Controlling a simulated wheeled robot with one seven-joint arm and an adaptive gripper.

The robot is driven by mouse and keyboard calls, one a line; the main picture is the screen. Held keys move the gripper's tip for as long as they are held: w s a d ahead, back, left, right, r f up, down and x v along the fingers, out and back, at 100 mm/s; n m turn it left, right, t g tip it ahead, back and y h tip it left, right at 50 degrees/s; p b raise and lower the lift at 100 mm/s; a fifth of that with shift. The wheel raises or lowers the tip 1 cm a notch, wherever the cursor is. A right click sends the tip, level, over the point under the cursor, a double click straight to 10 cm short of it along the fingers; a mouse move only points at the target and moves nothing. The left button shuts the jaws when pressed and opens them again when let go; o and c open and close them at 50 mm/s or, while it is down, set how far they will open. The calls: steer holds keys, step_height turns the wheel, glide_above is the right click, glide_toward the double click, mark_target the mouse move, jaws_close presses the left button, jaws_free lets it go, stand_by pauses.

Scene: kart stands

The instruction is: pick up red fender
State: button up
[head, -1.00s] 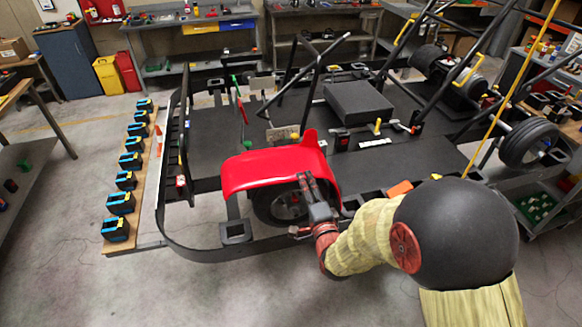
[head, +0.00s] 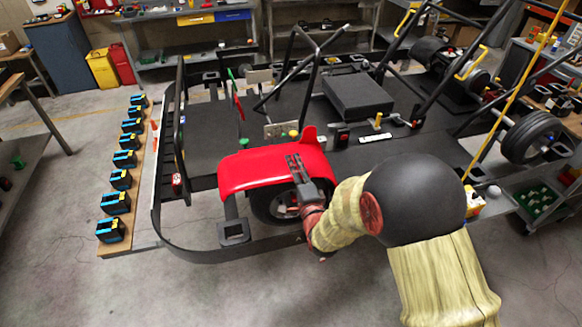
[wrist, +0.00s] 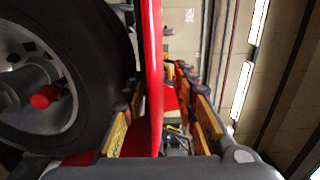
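The red fender (head: 262,168) curves over the front wheel (head: 274,204) of the kart, at the middle of the head view. My gripper (head: 297,165) is at the fender's near right side, beside the wheel. In the wrist view the fender (wrist: 154,60) shows edge-on as a thin red strip running between the two fingers of my gripper (wrist: 160,115). The fingers stand apart, one on each side, and a gap shows on the right side. The left finger is close to the fender; I cannot tell whether it touches.
The wheel (wrist: 50,80) fills the left of the wrist view, close to the left finger. The black kart frame (head: 200,252) curves around the front. A wooden board (head: 140,180) with several blue-and-black boxes stands to the left. Floor in front is clear.

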steer(key=x, duration=0.3)
steer(key=shift+w+a, duration=0.1)
steer(key=shift+c, duration=1.2)
jaws_close()
